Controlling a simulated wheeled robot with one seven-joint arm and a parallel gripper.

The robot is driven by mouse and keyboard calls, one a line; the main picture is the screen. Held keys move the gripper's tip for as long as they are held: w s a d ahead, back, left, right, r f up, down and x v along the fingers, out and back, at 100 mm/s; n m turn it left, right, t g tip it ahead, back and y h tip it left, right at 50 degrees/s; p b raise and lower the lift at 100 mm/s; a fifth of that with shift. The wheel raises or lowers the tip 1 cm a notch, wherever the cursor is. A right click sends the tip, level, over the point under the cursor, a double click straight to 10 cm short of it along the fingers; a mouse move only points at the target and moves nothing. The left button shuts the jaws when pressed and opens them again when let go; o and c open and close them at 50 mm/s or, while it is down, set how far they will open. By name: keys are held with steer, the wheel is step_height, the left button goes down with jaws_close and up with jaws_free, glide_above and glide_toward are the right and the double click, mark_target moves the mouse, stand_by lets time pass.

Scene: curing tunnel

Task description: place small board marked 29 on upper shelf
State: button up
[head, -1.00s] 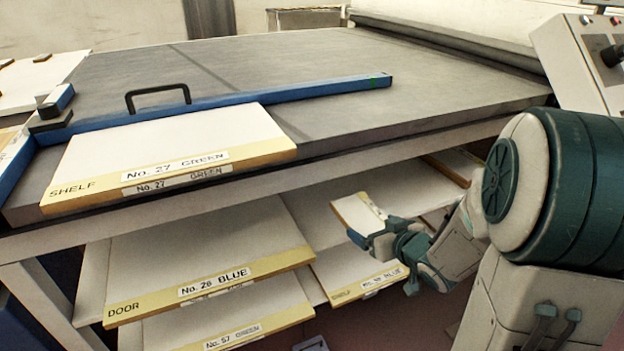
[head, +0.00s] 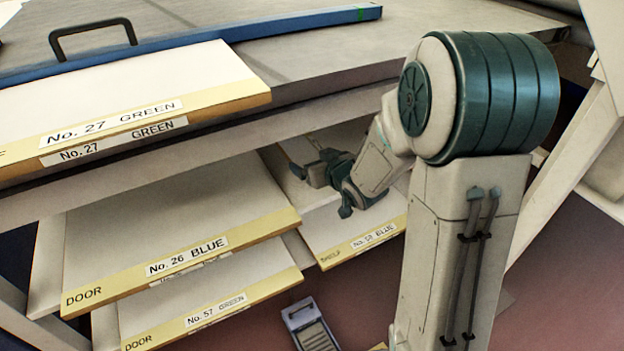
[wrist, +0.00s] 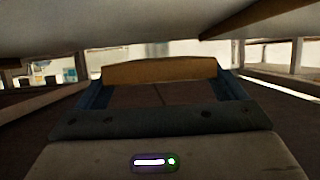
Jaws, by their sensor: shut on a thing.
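My gripper (head: 318,172) is under the table top in the head view, above the right-hand board with a BLUE label (head: 350,205). It is shut on a small board (head: 299,150), of which only a pale sliver shows beyond the fingers. In the wrist view the board's tan edge (wrist: 160,72) spans between the blue fingers, and its face looks dark. No number can be read on it. The upper shelf level holds the board No. 26 BLUE (head: 170,215) at left. My gripper and the small board are to its right. I cannot tell whether the small board touches anything.
Board No. 27 GREEN (head: 130,85) lies on the table top (head: 300,50), beside a blue bar with a black handle (head: 90,35). Board No. 57 GREEN (head: 200,285) lies below No. 26. A grey slotted object (head: 312,325) is on the floor in front.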

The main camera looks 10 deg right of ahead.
steer(key=shift+w+a+f, duration=0.2)
steer(key=shift+w+a, duration=0.05)
steer(key=shift+a, duration=0.05)
steer(key=shift+f, duration=0.2)
steer(key=shift+f+b, duration=1.1)
steer(key=shift+f, duration=0.65)
steer(key=shift+f, duration=0.15)
steer(key=shift+f, duration=0.15)
steer(key=o, duration=0.8)
steer(key=shift+o, duration=0.2)
steer(key=shift+r, duration=0.2)
